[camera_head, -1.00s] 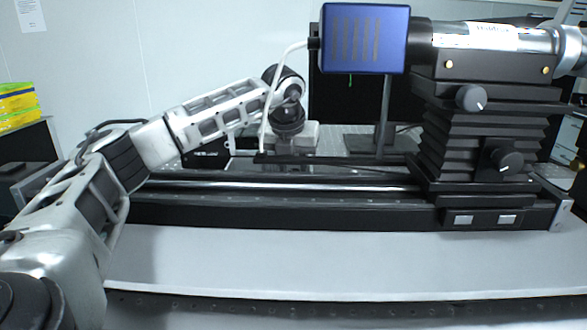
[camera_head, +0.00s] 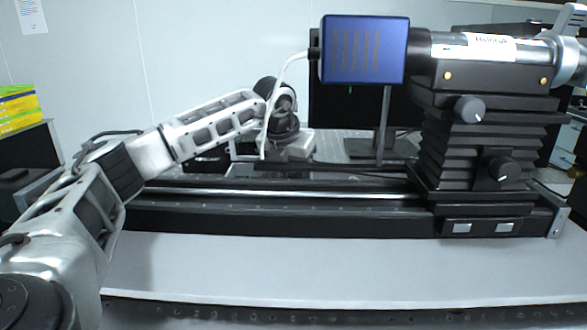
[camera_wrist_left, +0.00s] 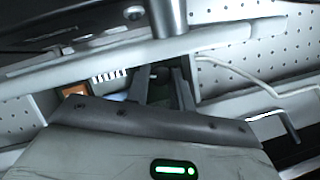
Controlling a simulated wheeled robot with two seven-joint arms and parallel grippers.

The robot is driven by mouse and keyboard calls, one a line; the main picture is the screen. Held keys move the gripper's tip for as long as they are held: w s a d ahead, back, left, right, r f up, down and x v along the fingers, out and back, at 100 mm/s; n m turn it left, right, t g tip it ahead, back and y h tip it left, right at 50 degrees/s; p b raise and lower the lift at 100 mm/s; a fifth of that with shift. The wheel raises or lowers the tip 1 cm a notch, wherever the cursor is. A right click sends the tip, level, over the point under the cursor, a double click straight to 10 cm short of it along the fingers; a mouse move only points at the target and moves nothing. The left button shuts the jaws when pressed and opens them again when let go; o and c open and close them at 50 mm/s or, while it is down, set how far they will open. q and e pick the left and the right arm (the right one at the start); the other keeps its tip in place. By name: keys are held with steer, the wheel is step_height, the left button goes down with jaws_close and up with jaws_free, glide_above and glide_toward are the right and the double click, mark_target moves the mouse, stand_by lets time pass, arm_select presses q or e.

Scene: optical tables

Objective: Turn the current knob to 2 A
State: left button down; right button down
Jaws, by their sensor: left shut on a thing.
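My left arm reaches in from the left in the head view, over the black rail, and its wrist bends down behind it. In the head view the fingers are hidden. In the left wrist view my left gripper (camera_wrist_left: 160,88) has its two dark fingers a little apart, shut on a small dark thing between them, apparently the current knob (camera_wrist_left: 158,72). The knob is mostly hidden, and its pointer and scale cannot be read. Beside the fingers are an orange patch (camera_wrist_left: 75,89) and a white striped marking (camera_wrist_left: 108,75). My right gripper is in neither view.
A blue box (camera_head: 365,50) on a black stage (camera_head: 470,140) with two side knobs stands at the right. The long black rail (camera_head: 300,220) crosses in front of my left wrist. A white cable (camera_head: 272,100) hangs near it. The white strip in front (camera_head: 300,265) is clear.

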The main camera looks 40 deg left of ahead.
arm_select(q)
steer(key=c, duration=1.5)
jaws_free()
steer(key=p+v, duration=0.1)
steer(key=v, duration=1.5)
steer(key=shift+p, duration=0.35)
steer(key=shift+s+a, duration=0.1)
